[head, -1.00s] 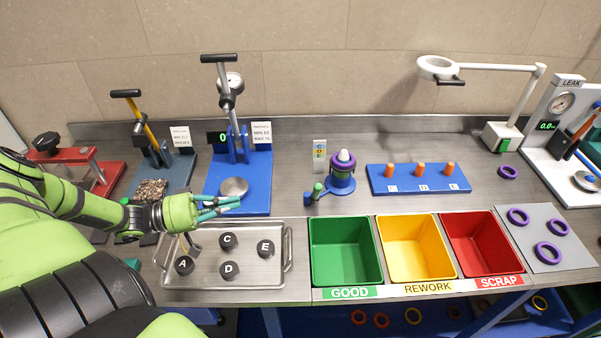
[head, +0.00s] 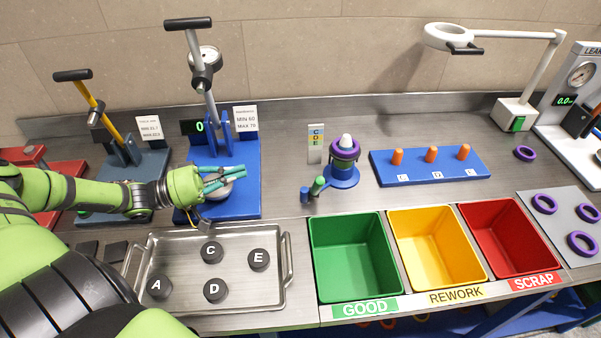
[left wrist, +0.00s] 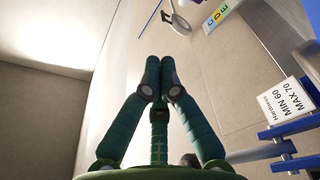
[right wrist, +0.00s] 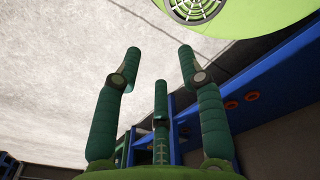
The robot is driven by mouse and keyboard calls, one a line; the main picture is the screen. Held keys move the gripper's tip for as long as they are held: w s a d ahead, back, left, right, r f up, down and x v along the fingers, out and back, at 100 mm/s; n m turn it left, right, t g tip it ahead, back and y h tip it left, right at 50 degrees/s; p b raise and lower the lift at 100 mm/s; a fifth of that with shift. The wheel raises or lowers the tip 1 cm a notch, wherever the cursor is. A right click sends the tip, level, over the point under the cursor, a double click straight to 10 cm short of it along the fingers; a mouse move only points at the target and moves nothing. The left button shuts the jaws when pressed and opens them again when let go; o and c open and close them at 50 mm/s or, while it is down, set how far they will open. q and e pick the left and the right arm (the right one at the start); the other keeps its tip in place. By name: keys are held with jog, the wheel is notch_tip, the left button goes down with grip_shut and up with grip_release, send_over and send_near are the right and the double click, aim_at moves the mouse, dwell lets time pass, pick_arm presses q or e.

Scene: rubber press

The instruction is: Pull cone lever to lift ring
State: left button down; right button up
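The cone fixture stands mid-bench in the head view. A purple ring (head: 344,152) is around the cone. A lever with a green knob (head: 318,185) stands at the fixture's left side. My left gripper (head: 236,175) is left of the lever, apart from it, above the blue hardness press's round plate. In the left wrist view its fingertips (left wrist: 159,68) come together with nothing between them. My right gripper (right wrist: 157,60) shows in the right wrist view with spread, empty fingers.
A steel tray (head: 284,275) with lettered black pucks lies below my left gripper. Green (head: 345,255), yellow (head: 432,242) and red (head: 505,236) bins line the front. A blue peg block (head: 430,172) is right of the cone. The hardness press (head: 215,125) stands behind my left gripper.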

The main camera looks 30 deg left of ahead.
aim_at(317, 188)
pick_arm(q)
jog(key=w+d+p, duration=0.3)
jog(key=w+d, duration=0.4)
jog(key=d, duration=0.4)
jog(key=shift+w+d+f, duration=0.3)
jog(key=shift+w+d, duration=0.05)
jog(key=shift+d, duration=0.05)
pick_arm(e)
jog(key=r, duration=0.1)
jog(key=w+r, duration=0.1)
jog(key=a+r, duration=0.1)
jog(key=shift+w+r, duration=0.15)
